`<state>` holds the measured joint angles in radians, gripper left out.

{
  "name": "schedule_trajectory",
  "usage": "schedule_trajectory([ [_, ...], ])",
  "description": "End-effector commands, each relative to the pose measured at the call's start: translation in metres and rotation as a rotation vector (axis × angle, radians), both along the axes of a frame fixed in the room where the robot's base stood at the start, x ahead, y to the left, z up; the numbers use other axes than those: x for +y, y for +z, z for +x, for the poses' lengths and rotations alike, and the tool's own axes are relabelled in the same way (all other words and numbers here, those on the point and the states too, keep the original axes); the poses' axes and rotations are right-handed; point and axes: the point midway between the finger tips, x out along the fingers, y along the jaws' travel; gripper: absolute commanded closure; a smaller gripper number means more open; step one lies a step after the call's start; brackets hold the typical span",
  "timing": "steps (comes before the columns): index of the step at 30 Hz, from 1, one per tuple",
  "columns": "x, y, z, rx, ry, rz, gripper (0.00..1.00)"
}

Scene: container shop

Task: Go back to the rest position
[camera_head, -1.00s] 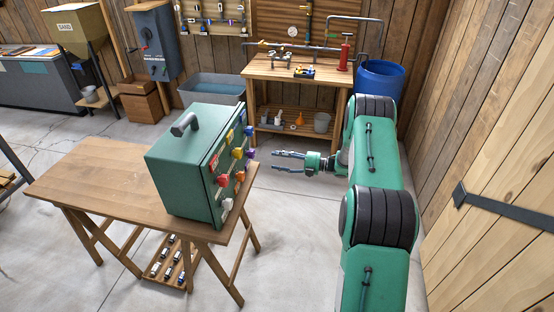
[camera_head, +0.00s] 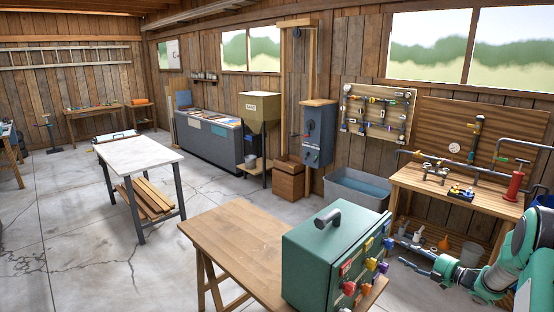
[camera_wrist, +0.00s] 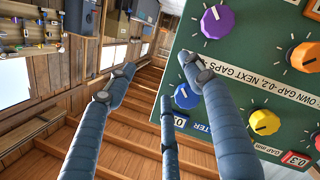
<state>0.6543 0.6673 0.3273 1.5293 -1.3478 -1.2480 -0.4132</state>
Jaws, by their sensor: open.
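My gripper (camera_head: 425,259) is open and empty, at the lower right of the head view, to the right of the green box. Its grey-blue fingers (camera_wrist: 170,95) spread apart in the wrist view with nothing between them. The green box (camera_head: 318,262) with a dark handle stands on a wooden folding table (camera_head: 232,243); coloured knobs line its right face. In the wrist view its knob panel (camera_wrist: 235,60) fills the right side, with purple, blue, yellow and orange knobs. The right finger overlaps the panel in the picture; whether they touch I cannot tell.
A wooden workbench (camera_head: 455,193) with pipes and a red pump (camera_head: 515,183) stands behind my gripper. A grey tub (camera_head: 357,190) stands at the wall. A white-topped table (camera_head: 138,152) is at left. Cracked concrete floor (camera_head: 75,250) is open at front left.

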Motion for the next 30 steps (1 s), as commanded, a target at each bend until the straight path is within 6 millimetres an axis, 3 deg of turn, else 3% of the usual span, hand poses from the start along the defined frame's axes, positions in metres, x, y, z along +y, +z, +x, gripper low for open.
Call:
schedule_trajectory([
  [1, 0.004, 0.018, 0.007, 0.006, -0.027, -0.012, 0.47],
  [6, 0.011, 0.063, 0.023, 0.04, -0.138, -0.036, 0.47],
  [14, 0.023, 0.133, 0.029, 0.09, -0.306, -0.043, 0.47],
  [23, 0.044, 0.206, 0.009, 0.156, -0.499, -0.014, 0.47],
  [30, 0.065, 0.253, -0.028, 0.22, -0.643, 0.041, 0.47],
])
